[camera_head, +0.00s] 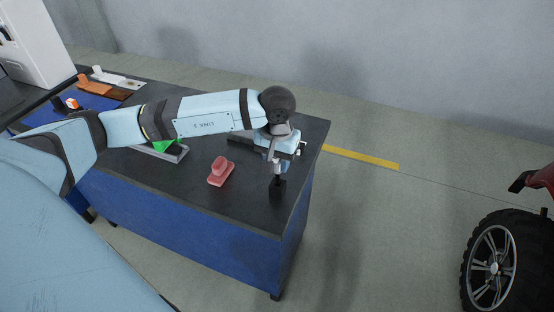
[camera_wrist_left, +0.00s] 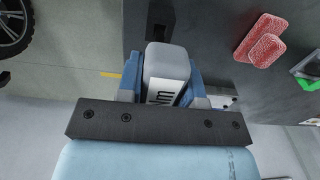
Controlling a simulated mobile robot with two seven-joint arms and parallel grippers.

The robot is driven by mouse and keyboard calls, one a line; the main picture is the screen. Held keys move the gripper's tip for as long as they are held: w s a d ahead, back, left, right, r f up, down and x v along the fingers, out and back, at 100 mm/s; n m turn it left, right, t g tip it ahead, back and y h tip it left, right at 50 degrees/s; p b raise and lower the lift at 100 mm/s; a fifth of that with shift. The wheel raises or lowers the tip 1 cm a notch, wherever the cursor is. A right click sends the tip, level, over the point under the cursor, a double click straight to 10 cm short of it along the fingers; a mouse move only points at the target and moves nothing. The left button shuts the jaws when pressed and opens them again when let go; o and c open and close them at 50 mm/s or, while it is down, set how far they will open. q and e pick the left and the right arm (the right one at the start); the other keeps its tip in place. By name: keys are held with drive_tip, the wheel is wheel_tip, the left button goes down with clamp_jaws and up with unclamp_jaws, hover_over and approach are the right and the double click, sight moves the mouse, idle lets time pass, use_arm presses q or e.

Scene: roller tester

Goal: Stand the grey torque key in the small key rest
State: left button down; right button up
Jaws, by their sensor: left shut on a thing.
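The grey torque key (camera_wrist_left: 168,72) is in my left gripper (camera_head: 279,152), above the right end of the workbench. In the left wrist view its grey body with a white "Nm" label sits between the blue fingers. In the head view the key (camera_head: 277,170) hangs about upright, its lower end at the small black key rest (camera_head: 277,190) near the bench's front right. I cannot tell whether the tip is inside the rest or just over it. The key's upper part is partly hidden by the gripper. My right gripper is out of view.
A red block-shaped piece (camera_head: 220,172) lies on the dark bench top (camera_head: 245,210), left of the rest. A grey tray with a green piece (camera_head: 163,146) is farther left. A blue mat with orange and white items is at far left. A wheel (camera_head: 493,265) stands at right.

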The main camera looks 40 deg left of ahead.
use_arm(q)
drive_tip(key=shift+f+b, duration=2.1)
drive_tip(key=shift+f, duration=0.2)
drive_tip(key=c, duration=0.7)
unclamp_jaws()
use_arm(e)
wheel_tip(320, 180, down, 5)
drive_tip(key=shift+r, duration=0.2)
use_arm(q)
drive_tip(key=shift+r, duration=0.2)
wheel_tip(320, 180, up, 14)
drive_tip(key=shift+f, duration=0.1)
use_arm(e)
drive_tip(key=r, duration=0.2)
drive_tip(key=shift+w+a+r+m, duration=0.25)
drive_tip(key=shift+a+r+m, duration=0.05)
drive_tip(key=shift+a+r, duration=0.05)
